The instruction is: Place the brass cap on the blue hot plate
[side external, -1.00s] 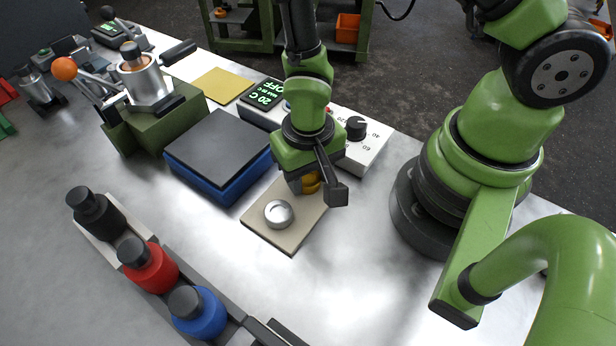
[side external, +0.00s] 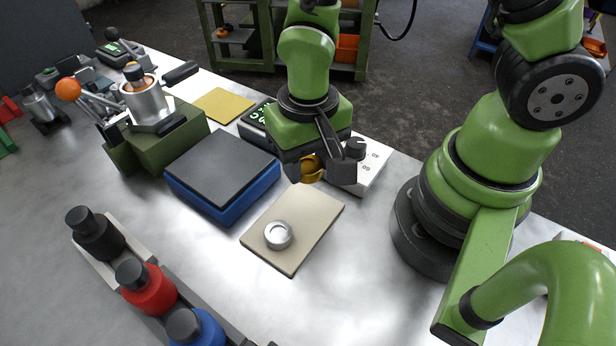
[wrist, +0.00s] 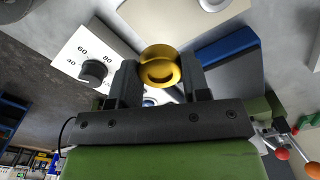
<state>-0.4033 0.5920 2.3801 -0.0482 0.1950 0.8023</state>
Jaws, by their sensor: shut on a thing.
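My gripper (side external: 316,172) is shut on the brass cap (side external: 307,170), which shows gold between the two dark fingers. The cap is held in the air, near the back edge of the beige pad. In the wrist view the cap (wrist: 160,66) sits between the fingertips of my gripper (wrist: 160,85). The blue hot plate (side external: 222,205) has a dark grey top and stands to the left of my gripper; its top is bare. In the wrist view its blue side (wrist: 228,44) shows at the right.
A silver cap (side external: 278,235) lies on the beige pad (side external: 316,222). A white dial box (side external: 372,170) stands right behind my gripper. Black (side external: 95,235), red (side external: 147,290) and blue (side external: 197,332) bottles stand in a rack at front left. A green clamp fixture (side external: 150,145) stands left of the hot plate.

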